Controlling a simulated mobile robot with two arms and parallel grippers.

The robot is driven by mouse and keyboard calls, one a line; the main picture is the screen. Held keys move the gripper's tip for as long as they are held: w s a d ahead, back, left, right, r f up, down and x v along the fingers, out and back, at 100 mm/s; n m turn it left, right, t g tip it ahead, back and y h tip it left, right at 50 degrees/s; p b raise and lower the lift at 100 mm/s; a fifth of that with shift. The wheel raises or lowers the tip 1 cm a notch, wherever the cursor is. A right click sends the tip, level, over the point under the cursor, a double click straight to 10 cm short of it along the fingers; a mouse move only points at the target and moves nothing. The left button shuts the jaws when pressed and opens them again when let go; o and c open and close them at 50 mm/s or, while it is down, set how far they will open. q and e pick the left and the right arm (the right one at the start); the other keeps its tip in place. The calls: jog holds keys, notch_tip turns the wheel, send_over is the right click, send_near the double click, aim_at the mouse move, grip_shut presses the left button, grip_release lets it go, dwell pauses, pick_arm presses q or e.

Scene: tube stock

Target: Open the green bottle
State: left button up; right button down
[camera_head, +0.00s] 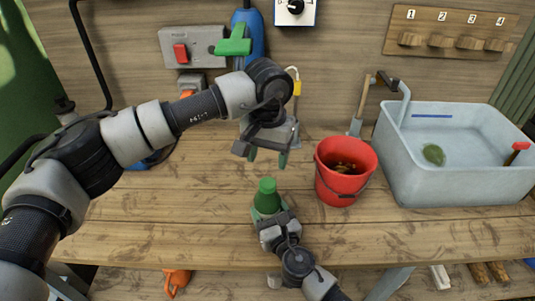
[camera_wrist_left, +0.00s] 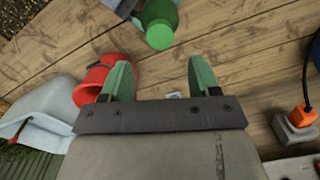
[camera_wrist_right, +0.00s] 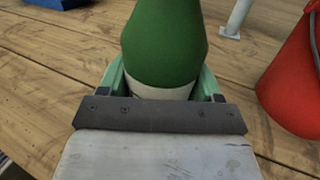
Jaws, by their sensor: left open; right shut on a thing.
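The green bottle (camera_head: 266,200) stands upright on the wooden bench, with a lighter green cap on its top. My right gripper (camera_head: 268,218) is shut on the bottle's body from the front; in the right wrist view the green bottle (camera_wrist_right: 165,45) sits between its fingers, above a pale band. My left gripper (camera_head: 268,158) is open and empty, above and behind the bottle, its fingers pointing down. In the left wrist view the cap (camera_wrist_left: 160,36) shows beyond the open fingers, apart from them.
A red bucket (camera_head: 345,182) with brownish contents stands just right of the bottle. A grey basin (camera_head: 400,170) of water is farther right. A wall panel with a red switch (camera_head: 181,53) and a numbered peg rack (camera_head: 450,30) are at the back. The bench left of the bottle is clear.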

aim_at(267, 183)
pick_arm(q)
jog(key=shift+f+m, duration=0.3)
jog(key=shift+f, duration=3.7)
